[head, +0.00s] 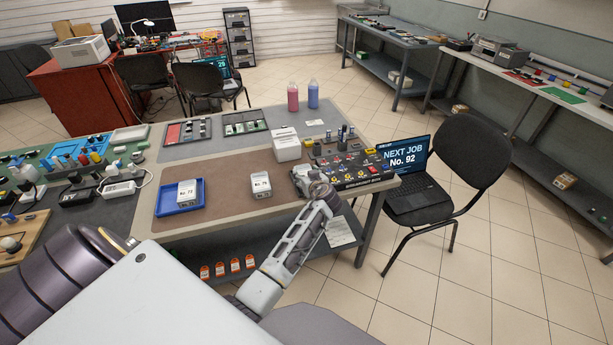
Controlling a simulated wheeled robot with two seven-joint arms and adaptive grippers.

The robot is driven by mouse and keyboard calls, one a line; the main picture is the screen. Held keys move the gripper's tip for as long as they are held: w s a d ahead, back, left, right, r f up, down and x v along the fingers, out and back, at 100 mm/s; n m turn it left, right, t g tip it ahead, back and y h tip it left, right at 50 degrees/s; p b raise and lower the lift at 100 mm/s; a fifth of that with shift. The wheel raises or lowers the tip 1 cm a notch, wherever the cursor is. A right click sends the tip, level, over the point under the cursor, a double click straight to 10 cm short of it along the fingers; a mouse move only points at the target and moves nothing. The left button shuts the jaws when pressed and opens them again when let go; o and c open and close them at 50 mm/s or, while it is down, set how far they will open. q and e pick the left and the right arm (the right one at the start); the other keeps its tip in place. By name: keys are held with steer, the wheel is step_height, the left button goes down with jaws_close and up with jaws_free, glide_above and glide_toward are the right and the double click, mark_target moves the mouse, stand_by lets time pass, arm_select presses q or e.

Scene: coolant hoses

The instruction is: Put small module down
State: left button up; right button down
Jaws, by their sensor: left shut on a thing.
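A small white module labelled with a number (261,188) lies on the brown mat (224,178). Another labelled white module (187,191) sits in a blue tray (180,209) on the left of the mat. I cannot tell whether that thing touches the table. My right gripper is not in view.
Pink (293,97) and blue (313,94) bottles stand at the table's back. A laptop (410,185) reading "NEXT JOB No. 92" rests on a chair at right. The mat's middle has free room.

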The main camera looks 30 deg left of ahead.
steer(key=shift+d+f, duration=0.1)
arm_select(q)
steer(key=shift+f, duration=0.1)
steer(key=o, duration=1.3)
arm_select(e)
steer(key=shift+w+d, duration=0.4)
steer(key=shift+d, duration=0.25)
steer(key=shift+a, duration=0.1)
